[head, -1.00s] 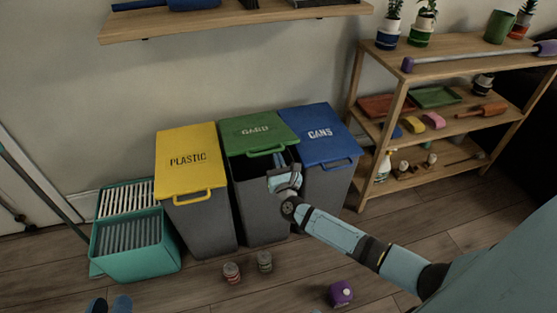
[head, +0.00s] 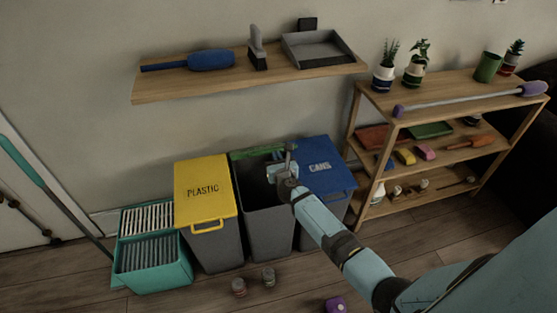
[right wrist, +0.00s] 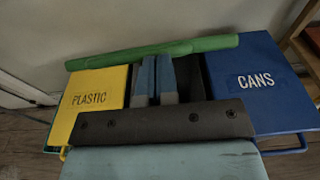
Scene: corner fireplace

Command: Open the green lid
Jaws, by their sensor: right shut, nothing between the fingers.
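The green lid (head: 258,152) is on the middle grey bin (head: 266,212). It is raised and shows as a narrow green strip along the bin's back, with the dark opening in front of it uncovered. In the right wrist view the lid (right wrist: 150,52) is a long green edge crossing beyond my fingers. My right gripper (head: 290,151) is shut and empty, over the right part of the bin opening. In the right wrist view its fingertips (right wrist: 157,78) point toward the lid; whether they touch it I cannot tell. My left gripper is out of view.
A yellow-lidded PLASTIC bin (head: 205,188) stands left and a blue-lidded CANS bin (head: 322,166) right, both closed. A wall shelf (head: 200,85) hangs above. A wooden rack (head: 440,105) stands right.

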